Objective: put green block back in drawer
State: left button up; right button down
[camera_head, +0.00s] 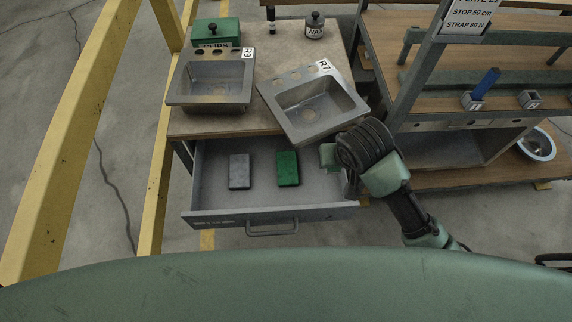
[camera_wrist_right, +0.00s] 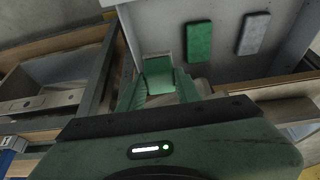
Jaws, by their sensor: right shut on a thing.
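A grey metal drawer (camera_head: 222,211) stands open under the wooden-topped bench. A dark green block (camera_head: 287,169) lies flat on its floor, with a grey block (camera_head: 239,171) to the left of it. Both blocks also show in the right wrist view, the green one (camera_wrist_right: 199,42) and the grey one (camera_wrist_right: 254,34). My right gripper (camera_head: 335,160) is at the drawer's right side. In the right wrist view it is shut on a paler green block (camera_wrist_right: 158,74) between its fingers. Whether this block touches the drawer cannot be told. My left gripper is not in view.
Two steel sinks, one left (camera_head: 212,80) and one right (camera_head: 308,105), sit on the bench top (camera_head: 200,125) above the drawer. A green box (camera_head: 216,33) and a dark jar (camera_head: 315,26) stand behind. Shelving is close on the right. The drawer's front floor is bare.

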notch_tip(320, 180, down, 20)
jog(key=shift+f, duration=0.1)
dwell(0.5)
jog(key=shift+f, duration=0.1)
jog(key=c, duration=1)
grip_release()
jog(key=v, duration=1.2)
